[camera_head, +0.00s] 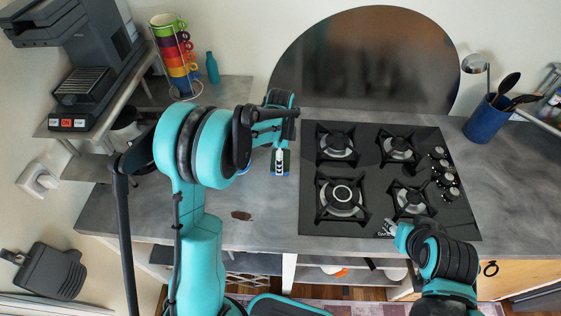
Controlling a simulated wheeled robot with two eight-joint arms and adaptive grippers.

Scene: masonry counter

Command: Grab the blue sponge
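A small blue and dark green block (287,163), which looks like the sponge, lies on the grey counter left of the cooktop. My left arm reaches in from the left, and its gripper (279,162) points down over this block, covering much of it. Its fingers are too small and overlapped to tell whether they are open, or whether they touch the block. My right gripper (388,229) is at the front edge of the cooktop, away from the block. Its finger opening is unclear.
The black gas cooktop (384,178) fills the middle of the counter (262,222). A small brown patch (241,215) lies near the front edge. Stacked coloured mugs (175,52), a teal bottle (212,68) and a coffee machine (88,55) stand back left. A blue utensil holder (487,119) stands right.

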